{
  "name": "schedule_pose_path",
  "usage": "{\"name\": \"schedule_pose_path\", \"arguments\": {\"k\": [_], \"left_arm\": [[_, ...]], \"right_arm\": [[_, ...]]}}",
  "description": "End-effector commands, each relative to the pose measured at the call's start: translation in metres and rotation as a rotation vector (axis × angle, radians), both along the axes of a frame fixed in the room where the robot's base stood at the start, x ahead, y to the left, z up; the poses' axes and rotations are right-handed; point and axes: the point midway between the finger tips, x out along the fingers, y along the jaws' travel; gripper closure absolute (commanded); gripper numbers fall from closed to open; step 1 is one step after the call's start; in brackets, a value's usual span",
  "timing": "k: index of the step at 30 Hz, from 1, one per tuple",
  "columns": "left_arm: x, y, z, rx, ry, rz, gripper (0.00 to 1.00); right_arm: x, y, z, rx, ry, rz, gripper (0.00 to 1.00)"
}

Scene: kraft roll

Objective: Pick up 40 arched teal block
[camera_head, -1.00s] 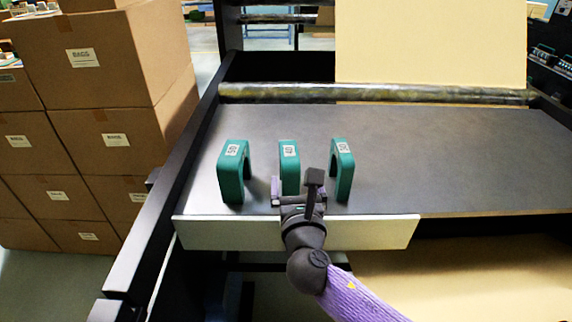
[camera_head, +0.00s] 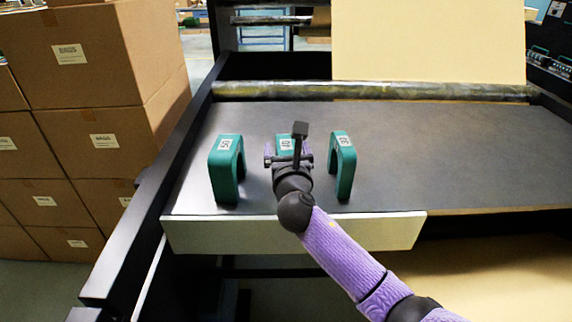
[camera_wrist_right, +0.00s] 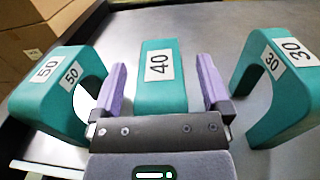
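The arched teal block labelled 40 (camera_wrist_right: 157,83) stands in the middle of three in the right wrist view. In the head view its top (camera_head: 284,141) shows behind my right gripper, which hides most of it. My right gripper (camera_wrist_right: 160,88) is open, with one purple finger on each side of block 40 and a gap visible on both sides. It also shows in the head view (camera_head: 288,158). My left gripper is not in view.
Teal block 50 (camera_head: 226,168) stands to the left and teal block 30 (camera_head: 343,166) to the right, both close to my right gripper. The grey table (camera_head: 440,160) is clear to the right. Cardboard boxes (camera_head: 90,60) are stacked at left. A roller (camera_head: 370,91) spans the back.

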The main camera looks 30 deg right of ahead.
Motion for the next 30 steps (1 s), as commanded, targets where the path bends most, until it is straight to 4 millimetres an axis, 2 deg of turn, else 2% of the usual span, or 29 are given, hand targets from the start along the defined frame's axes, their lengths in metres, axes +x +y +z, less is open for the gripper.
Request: {"name": "schedule_pose_path", "arguments": {"k": [1, 2, 13, 22, 23, 30], "left_arm": [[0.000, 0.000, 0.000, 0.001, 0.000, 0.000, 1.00], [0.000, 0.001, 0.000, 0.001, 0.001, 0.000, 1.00], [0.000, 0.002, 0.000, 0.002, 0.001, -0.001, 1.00], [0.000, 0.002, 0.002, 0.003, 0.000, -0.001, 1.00], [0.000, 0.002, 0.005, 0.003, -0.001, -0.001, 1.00], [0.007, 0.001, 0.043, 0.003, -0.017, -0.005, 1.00]], "right_arm": [[0.000, 0.000, 0.000, 0.000, 0.000, 0.000, 0.15], [0.000, 0.000, 0.000, 0.000, 0.000, 0.000, 0.21], [0.000, 0.000, 0.000, 0.000, 0.000, 0.000, 1.00], [0.000, 0.000, 0.004, -0.001, -0.002, 0.000, 1.00], [0.000, 0.000, 0.009, 0.000, -0.003, 0.000, 1.00], [0.000, 0.000, 0.076, -0.001, -0.007, 0.000, 1.00]]}}
